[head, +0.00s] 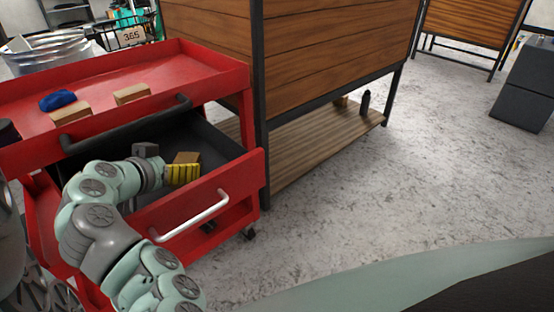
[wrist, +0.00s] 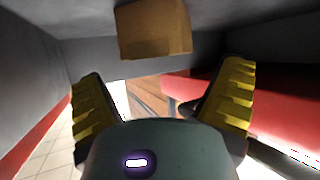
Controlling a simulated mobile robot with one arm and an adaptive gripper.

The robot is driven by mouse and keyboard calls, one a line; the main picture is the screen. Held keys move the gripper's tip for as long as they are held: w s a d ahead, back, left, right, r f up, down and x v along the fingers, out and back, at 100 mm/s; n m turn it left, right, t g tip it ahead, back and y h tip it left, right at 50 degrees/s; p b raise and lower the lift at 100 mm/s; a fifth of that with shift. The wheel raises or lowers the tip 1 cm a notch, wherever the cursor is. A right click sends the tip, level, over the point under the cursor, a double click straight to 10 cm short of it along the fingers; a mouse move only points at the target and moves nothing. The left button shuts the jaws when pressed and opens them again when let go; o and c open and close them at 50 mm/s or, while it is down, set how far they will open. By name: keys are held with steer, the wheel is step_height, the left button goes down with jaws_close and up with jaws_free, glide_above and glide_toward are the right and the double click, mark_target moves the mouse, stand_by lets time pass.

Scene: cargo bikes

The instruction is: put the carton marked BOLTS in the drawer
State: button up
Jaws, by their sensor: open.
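The red cart's drawer (head: 213,166) is pulled open, with a dark inside and a pale handle on its front. A brown carton (head: 187,157) is inside the drawer, beside my gripper's tips; no marking on it can be read. My gripper (head: 183,174) reaches into the drawer with its yellow fingers. In the wrist view my gripper (wrist: 166,78) has its fingers spread wide with nothing between them. The carton (wrist: 153,28) shows there beyond the fingertips, apart from both.
Two more brown cartons, one on the left (head: 70,113) and one on the right (head: 132,94), lie on the cart's red top (head: 190,66) near a blue cloth-like item (head: 57,100). A wooden workbench (head: 290,50) stands close behind. The floor (head: 370,180) at right is clear.

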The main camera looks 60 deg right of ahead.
steer(key=shift+v, duration=2.5)
steer(key=shift+r, duration=0.1)
